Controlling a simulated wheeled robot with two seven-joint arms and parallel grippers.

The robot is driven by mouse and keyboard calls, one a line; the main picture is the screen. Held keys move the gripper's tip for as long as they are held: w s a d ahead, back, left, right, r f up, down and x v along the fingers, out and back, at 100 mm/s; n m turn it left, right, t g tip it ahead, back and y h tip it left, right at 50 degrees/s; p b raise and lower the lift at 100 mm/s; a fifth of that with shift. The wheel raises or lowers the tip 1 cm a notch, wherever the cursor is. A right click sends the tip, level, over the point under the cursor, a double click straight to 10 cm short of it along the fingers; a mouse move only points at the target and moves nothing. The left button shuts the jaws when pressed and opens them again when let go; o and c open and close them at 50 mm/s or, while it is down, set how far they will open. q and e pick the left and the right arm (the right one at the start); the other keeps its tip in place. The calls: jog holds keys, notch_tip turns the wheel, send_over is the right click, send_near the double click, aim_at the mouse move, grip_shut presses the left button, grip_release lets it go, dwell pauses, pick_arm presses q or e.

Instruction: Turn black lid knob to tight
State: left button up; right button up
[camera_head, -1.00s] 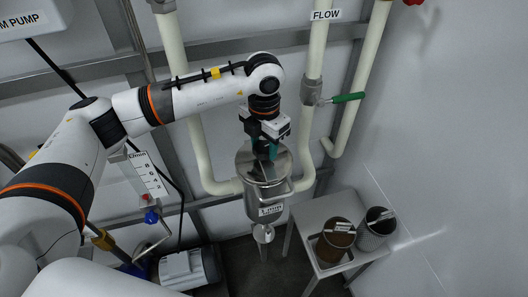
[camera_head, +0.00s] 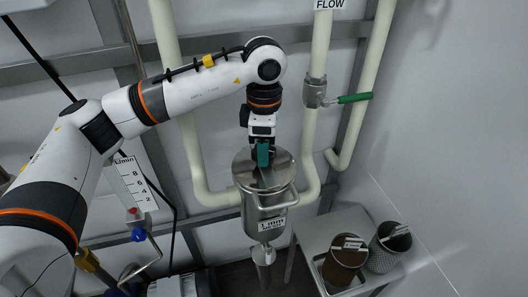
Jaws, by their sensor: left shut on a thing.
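A steel tank (camera_head: 268,215) with a round metal lid (camera_head: 280,174) hangs between the pale pipes, a label on its front. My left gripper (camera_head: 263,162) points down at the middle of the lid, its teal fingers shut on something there. The black lid knob is mostly hidden by the fingers, so I cannot see how far it is turned. My right gripper is not in view.
A green-handled valve (camera_head: 352,98) sits on the pipe to the right of the arm. A small steel table (camera_head: 312,238) at lower right holds a brown canister (camera_head: 345,262) and a mesh canister (camera_head: 386,250). A flow gauge (camera_head: 136,183) stands at left.

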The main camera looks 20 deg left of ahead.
pick_arm(q)
jog(key=shift+m+b, duration=0.3)
jog(key=shift+m, duration=0.3)
jog(key=shift+r, duration=0.1)
jog(key=o, duration=1)
notch_tip(320, 180, up, 12)
jog(key=shift+f, duration=0.1)
